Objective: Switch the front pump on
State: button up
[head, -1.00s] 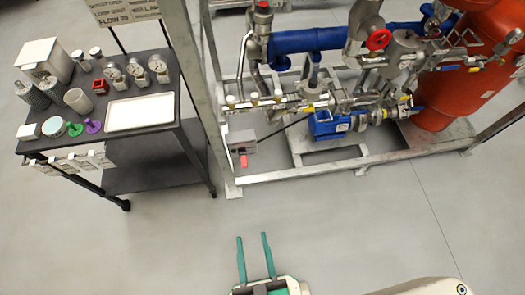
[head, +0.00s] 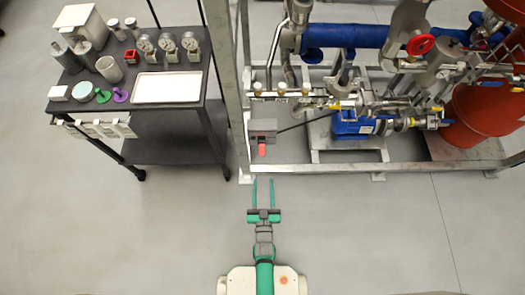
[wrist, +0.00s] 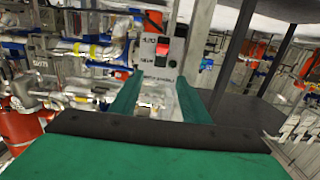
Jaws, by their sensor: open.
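A grey switch box (head: 263,127) with a red lever (head: 262,150) sits low on the skid frame, left of the blue pump (head: 350,124). In the wrist view the red lever (wrist: 162,50) shows on a pale panel (wrist: 158,62) with dark lettering too small to read surely. My gripper (head: 263,182) is open and empty, its two green fingers pointing at the box from the near side, with a gap between. In the wrist view the lever lies just beyond the fingertips (wrist: 158,80), roughly between them. The lever's exact setting cannot be told.
A dark cart (head: 170,150) with gauges, cups and a white tray (head: 167,88) stands to the left. The galvanised frame rail (head: 400,168) and upright (head: 238,90) lie close to the box. Pipes and a red tank (head: 480,115) are at right. The near floor is clear.

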send_near(262, 152)
jog(key=w, duration=1)
jog(key=shift+w+f, duration=0.15)
jog(key=shift+w, duration=0.1)
jog(key=c, duration=1.1)
